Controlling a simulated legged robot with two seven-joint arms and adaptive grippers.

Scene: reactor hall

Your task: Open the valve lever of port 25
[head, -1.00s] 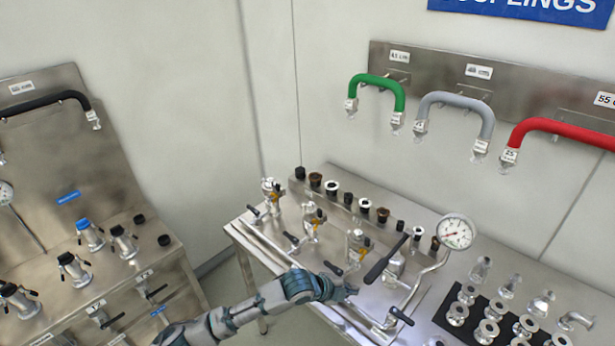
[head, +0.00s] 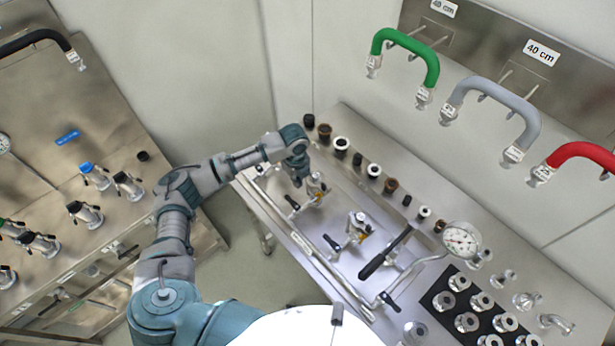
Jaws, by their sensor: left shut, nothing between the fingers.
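A steel bench (head: 300,243) carries a row of valve ports along a pipe. Small black levers show at the near valve (head: 332,243), at the one behind it (head: 292,202) and at the front end of the pipe (head: 389,299). I cannot read any port number, so I cannot tell which lever belongs to port 25. My left gripper (head: 298,180) is shut and empty, pointing down over the far-left end of the bench. It is close beside a valve with a yellowish part (head: 316,188) and partly hides that area; contact is unclear. My right gripper is out of view.
Black, white and brown caps line the back edge. Hoses (head: 405,42) hang on the wall. Another steel panel (head: 110,215) stands left, across a floor gap.

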